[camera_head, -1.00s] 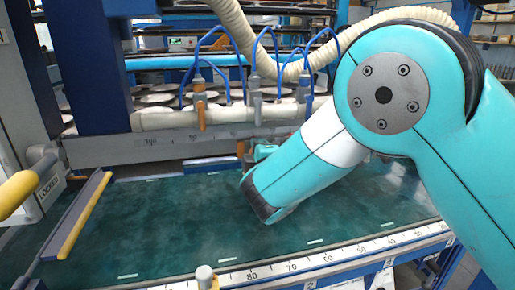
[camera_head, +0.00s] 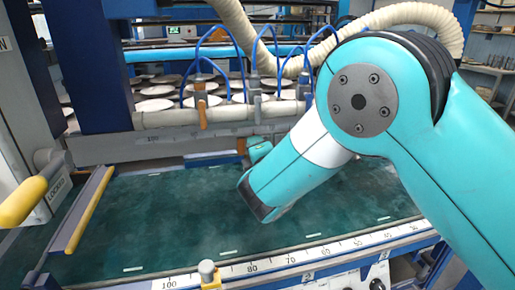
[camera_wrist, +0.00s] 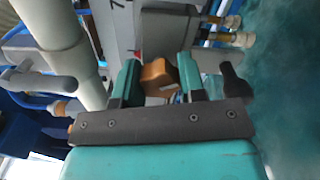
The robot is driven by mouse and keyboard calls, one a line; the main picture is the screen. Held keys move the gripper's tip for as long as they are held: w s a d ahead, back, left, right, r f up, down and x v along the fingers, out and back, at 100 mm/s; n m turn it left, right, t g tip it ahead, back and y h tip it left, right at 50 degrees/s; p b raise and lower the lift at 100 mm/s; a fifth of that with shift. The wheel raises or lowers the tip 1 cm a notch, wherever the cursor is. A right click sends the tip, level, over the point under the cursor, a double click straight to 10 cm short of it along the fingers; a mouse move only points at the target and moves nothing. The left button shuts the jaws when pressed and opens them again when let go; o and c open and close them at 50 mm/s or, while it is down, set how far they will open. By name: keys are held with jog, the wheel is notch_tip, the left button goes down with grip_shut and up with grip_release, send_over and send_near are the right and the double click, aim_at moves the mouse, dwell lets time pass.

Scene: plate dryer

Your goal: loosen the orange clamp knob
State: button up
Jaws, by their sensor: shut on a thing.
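The orange clamp knob (camera_wrist: 158,73) sits between the two teal fingers of my gripper (camera_wrist: 157,84) in the wrist view. The gripper is shut on it, and the fingers cover its sides. In the head view, a small orange part (camera_head: 241,146) shows just left of the teal gripper (camera_head: 259,150), below the pale horizontal tube. My forearm hides most of the gripper there.
Another orange clamp (camera_head: 203,115) hangs on the pale tube (camera_head: 160,118), with blue hoses above. White plates (camera_head: 155,105) lie behind. A yellow-edged bar (camera_head: 88,210) lies at left. The green bed (camera_head: 170,220) is mostly clear, with a numbered scale (camera_head: 240,268) in front.

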jog(key=o, duration=0.9)
jog(key=shift+o, duration=0.2)
jog(key=shift+s, duration=0.15)
jog(key=shift+s+d+f+b, duration=0.1)
jog(key=shift+s+f+b, duration=0.05)
jog(key=shift+s+b, duration=0.2)
jog(key=b+v, duration=0.7)
jog(key=v, duration=0.9)
jog(key=shift+s+r+b, duration=0.2)
jog(key=shift+b, duration=0.15)
jog(key=shift+d, duration=0.1)
